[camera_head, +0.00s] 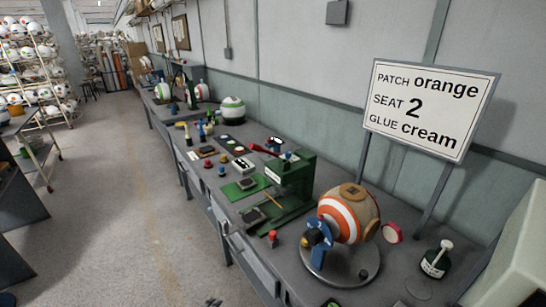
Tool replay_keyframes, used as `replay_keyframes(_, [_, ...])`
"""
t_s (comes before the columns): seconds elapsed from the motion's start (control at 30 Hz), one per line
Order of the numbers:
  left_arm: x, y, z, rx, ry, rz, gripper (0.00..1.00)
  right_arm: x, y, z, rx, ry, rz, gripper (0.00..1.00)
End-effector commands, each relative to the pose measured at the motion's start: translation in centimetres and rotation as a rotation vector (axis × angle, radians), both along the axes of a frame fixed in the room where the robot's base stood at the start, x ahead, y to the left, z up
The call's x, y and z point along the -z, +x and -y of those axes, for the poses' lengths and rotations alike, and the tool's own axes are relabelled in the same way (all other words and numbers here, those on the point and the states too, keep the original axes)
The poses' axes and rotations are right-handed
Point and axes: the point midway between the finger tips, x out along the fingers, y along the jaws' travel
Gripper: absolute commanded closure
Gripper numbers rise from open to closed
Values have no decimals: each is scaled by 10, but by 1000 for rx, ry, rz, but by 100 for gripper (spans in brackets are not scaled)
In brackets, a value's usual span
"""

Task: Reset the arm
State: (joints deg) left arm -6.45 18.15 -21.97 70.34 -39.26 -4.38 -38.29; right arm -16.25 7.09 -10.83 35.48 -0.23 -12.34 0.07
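Neither of my grippers can be made out in the head view. A ball (349,213) with orange, white and tan panels sits on a round grey turntable (320,268) at the right front of the bench. A blue clamp-like part (318,236) stands at its left side. A square brown patch lies on top of the ball. A green press (291,182) stands on the bench left of the ball. A white sign (427,109) reads patch orange, seat 2, glue cream.
A long grey bench (232,208) runs along the wall, with several small tools and green mats. A dark green pot (436,260) and a red-rimmed disc (392,233) lie right of the ball. Racks of balls (35,70) stand far left. The aisle floor (120,210) is clear.

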Motion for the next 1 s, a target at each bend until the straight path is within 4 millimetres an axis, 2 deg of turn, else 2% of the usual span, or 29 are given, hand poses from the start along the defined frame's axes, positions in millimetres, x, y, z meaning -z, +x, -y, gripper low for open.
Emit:
replay_keyframes(0.03, [18, -13, -8, -54, -40, -46, 53, 0, 0, 0, 0, 0, 0, 7])
replay_keyframes(0.1, [40, -32, -17, -130, -96, -105, 53, 0, 0, 0, 0, 0, 0, 7])
replay_keyframes(0.27, [87, -77, -36, -309, -218, -230, 53, 0, 0, 0, 0, 0, 0, 7])
replay_keyframes(0.5, [149, -157, -57, -589, -378, -402, 53, 0, 0, 0, 0, 0, 0, 7])
replay_keyframes(0.67, [183, -216, -66, -784, -469, -503, 53, 0, 0, 0, 0, 0, 0, 7])
replay_keyframes(0.8, [208, -271, -71, -959, -541, -583, 53, 0, 0, 0, 0, 0, 0, 7])
replay_keyframes(1.0, [236, -350, -72, -1213, -624, -681, 53, 0, 0, 0, 0, 0, 0, 7])
